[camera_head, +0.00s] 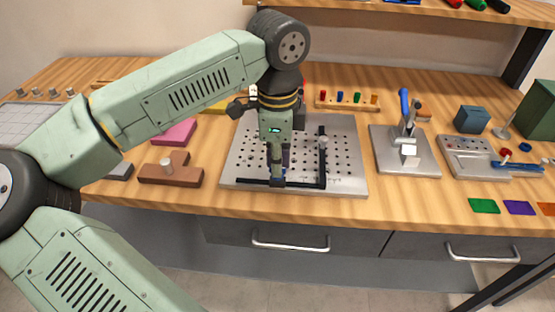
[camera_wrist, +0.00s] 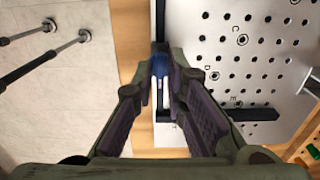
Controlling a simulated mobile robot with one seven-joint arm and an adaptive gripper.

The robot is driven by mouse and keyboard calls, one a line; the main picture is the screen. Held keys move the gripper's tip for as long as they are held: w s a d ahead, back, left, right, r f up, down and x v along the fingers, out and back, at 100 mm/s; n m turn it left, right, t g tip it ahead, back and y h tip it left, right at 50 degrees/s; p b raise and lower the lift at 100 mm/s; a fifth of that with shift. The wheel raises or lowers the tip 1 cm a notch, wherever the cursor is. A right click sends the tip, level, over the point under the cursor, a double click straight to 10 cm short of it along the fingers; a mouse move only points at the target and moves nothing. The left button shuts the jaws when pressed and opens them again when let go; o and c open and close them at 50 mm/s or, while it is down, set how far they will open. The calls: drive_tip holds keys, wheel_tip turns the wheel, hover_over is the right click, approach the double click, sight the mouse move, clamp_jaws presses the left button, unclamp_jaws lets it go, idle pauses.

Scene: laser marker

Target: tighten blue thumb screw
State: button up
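The blue thumb screw (camera_wrist: 158,66) shows in the wrist view between my fingertips, at the black bar along the plate's edge. My gripper (camera_wrist: 160,80) has its fingers close together, one on each side of the screw, and looks shut on it. In the head view my gripper (camera_head: 277,180) points down at the front edge of the perforated metal plate (camera_head: 345,183). Only a little blue shows at its tips there, and the fingers hide most of the screw. Black bars (camera_head: 322,165) lie along the plate's front and across its right part.
A grey knob (camera_head: 322,142) stands on the right bar. A clamp with a blue handle (camera_head: 404,100) and a white block (camera_head: 409,156) stand right of the plate. A brown fixture (camera_head: 170,174) lies left. A control panel (camera_head: 472,158) and coloured cards (camera_head: 484,206) are further right.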

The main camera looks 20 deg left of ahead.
clamp_jaws()
